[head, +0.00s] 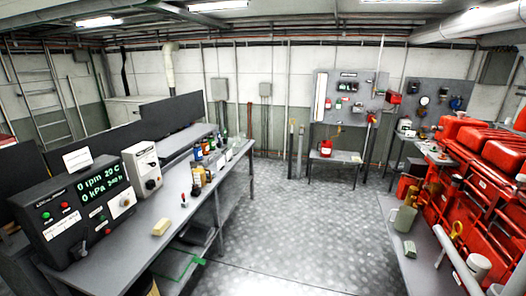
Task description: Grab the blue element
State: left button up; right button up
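Small blue items show in two places, and I cannot tell which is the blue element. A dark blue bottle (197,152) stands among several bottles and jars on the long grey bench at the left. A small blue item (455,103) hangs on the dark panel on the far right wall. Both are small in the head view, so their details are unclear. Neither of my grippers is in view.
A black control box (75,215) with a green display and a grey-white box (143,168) stand on the left bench (150,250). A red engine (475,200) fills the right side. A red can (326,148) sits on a small back table. The metal floor (290,220) between is clear.

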aim_at(197, 149)
jog(key=i+z, duration=0.35)
jog(key=i, duration=0.45)
jog(key=i+l, duration=0.1)
jog(key=i, duration=0.7)
jog(key=i+u, duration=0.3)
jog(key=i+l+u, duration=0.25)
jog(key=i, duration=0.2)
jog(key=i+l+u, duration=0.25)
jog(key=i+u, duration=0.15)
jog(key=i+l+u, duration=0.65)
jog(key=l+u, duration=0.15)
